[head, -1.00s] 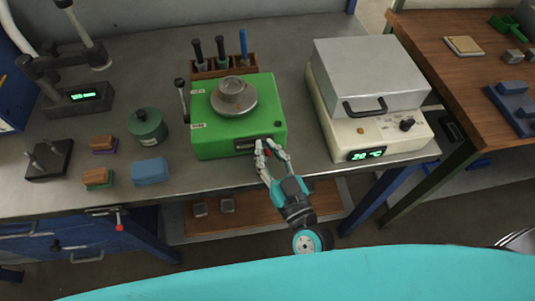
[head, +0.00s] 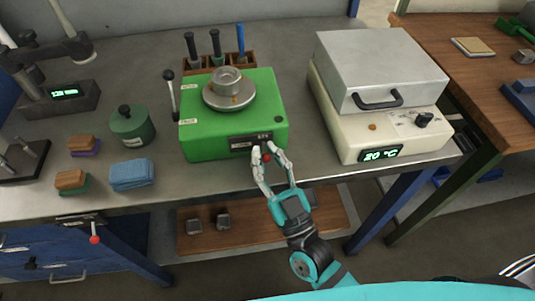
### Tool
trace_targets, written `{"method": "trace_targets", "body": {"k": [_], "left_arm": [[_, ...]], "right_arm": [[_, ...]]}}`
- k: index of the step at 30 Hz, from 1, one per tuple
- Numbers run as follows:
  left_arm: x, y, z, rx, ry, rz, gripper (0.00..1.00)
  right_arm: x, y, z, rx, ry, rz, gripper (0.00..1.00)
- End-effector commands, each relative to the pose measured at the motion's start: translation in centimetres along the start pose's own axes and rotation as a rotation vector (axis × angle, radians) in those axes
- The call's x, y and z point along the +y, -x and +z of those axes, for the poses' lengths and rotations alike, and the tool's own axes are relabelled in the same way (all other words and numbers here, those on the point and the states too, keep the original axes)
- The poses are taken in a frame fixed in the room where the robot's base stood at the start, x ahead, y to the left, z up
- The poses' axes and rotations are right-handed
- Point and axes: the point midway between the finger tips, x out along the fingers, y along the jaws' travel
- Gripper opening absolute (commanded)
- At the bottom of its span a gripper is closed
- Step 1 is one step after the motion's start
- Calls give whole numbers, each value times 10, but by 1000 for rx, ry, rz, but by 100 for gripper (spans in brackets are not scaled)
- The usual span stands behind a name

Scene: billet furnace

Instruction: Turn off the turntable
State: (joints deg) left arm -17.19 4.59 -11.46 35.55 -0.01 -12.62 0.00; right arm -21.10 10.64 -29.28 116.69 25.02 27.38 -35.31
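The turntable is a green box (head: 205,143) with a round metal platter (head: 229,96) on top, standing on the grey workbench. Its front face has a small dark display panel (head: 250,140), with digits too small to read surely. A lever with a black knob (head: 169,76) stands at its left side. My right gripper (head: 265,149) is at the lower front of the green box, under the display. Its fingers are apart, with a small red knob (head: 266,158) showing between them. I cannot tell whether the fingertips touch it. My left gripper is not in view.
A white hot plate unit (head: 345,134) with a grey lid and a "20 °C" display stands to the right. A tool rack (head: 204,71) is behind the turntable. A green canister (head: 132,126), a blue cloth stack (head: 131,174) and brushes lie left. The bench's front edge is close.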

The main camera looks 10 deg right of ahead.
Motion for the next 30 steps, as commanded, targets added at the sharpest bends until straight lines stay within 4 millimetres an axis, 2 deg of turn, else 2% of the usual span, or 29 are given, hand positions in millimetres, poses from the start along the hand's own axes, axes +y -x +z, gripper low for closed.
{"method": "trace_targets", "body": {"k": [1, 3, 11, 14, 17, 25, 30], "left_arm": [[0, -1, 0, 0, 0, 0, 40], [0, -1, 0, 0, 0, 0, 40], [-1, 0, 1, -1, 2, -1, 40], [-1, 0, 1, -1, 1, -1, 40], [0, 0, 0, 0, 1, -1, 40], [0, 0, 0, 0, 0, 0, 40], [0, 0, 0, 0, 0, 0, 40]], "right_arm": [[-3, 3, 6, -17, -3, -9, 21], [-3, 3, 5, -15, -2, -7, 27], [-1, 2, 3, -7, 0, -2, 27], [-1, 9, 3, -9, 1, -2, 27], [-1, 25, 3, -12, 1, -3, 27], [-2, 83, 4, -15, 0, -6, 27], [-2, 109, 3, -13, -1, -5, 27]]}}
